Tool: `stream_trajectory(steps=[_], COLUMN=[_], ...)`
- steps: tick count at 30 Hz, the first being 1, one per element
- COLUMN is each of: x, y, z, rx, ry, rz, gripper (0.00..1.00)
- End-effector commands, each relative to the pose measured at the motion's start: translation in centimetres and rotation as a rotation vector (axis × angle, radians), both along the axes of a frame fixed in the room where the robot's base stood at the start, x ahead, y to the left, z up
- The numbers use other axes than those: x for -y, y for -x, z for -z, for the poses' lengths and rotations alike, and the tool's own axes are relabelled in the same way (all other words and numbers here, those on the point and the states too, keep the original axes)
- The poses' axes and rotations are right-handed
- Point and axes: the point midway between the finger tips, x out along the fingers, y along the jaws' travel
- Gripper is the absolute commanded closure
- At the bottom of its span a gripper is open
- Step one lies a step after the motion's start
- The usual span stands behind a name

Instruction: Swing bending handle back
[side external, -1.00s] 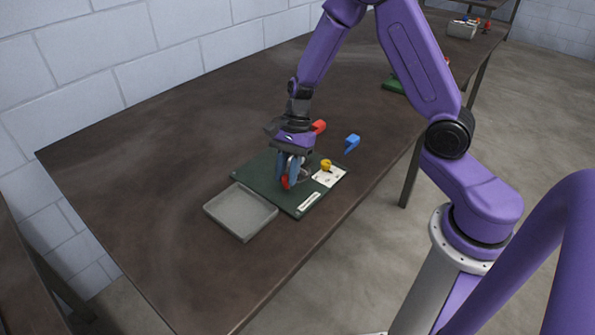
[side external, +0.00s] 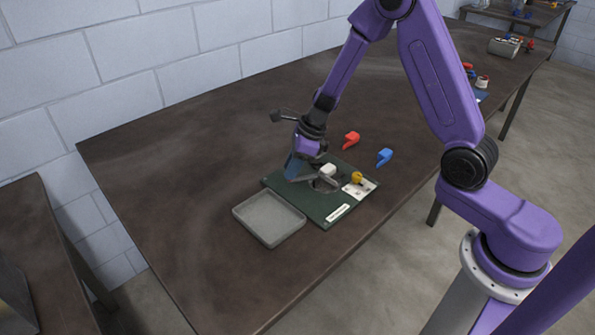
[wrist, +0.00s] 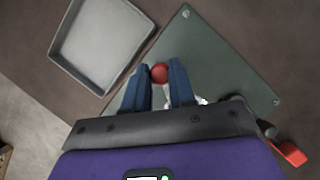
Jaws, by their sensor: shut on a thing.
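The bending device (side external: 325,184), grey metal with a white block on top, stands on a dark green plate (side external: 322,211). Its grey bending handle (side external: 303,179) reaches from the device toward the plate's back left, to my gripper (side external: 290,170). In the wrist view, a red ball knob (wrist: 159,73) shows at the tips of my gripper's two blue fingers (wrist: 160,80). My gripper is shut on the handle, tilted, low over the plate's back-left edge. The fingers hide the knob in the side view.
An empty grey tray (side external: 270,219) lies at the plate's front left. A yellow piece (side external: 357,177) sits on a white card (side external: 361,188) at the plate's right. A red clip (side external: 351,139) and a blue clip (side external: 384,157) lie behind it. The table's left is clear.

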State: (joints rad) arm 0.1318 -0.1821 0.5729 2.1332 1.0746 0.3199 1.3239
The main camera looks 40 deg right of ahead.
Motion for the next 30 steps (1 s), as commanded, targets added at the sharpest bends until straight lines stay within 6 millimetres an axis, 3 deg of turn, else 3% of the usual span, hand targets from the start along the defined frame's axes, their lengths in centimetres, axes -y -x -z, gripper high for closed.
stream_trajectory(steps=[15,30], x=[2.7,4.0], y=[-3.4,-4.2], z=[-0.1,-0.1], rx=[0.006,0.005], ry=[0.002,0.002], rz=[0.444,0.605], gripper=[1.00,1.00])
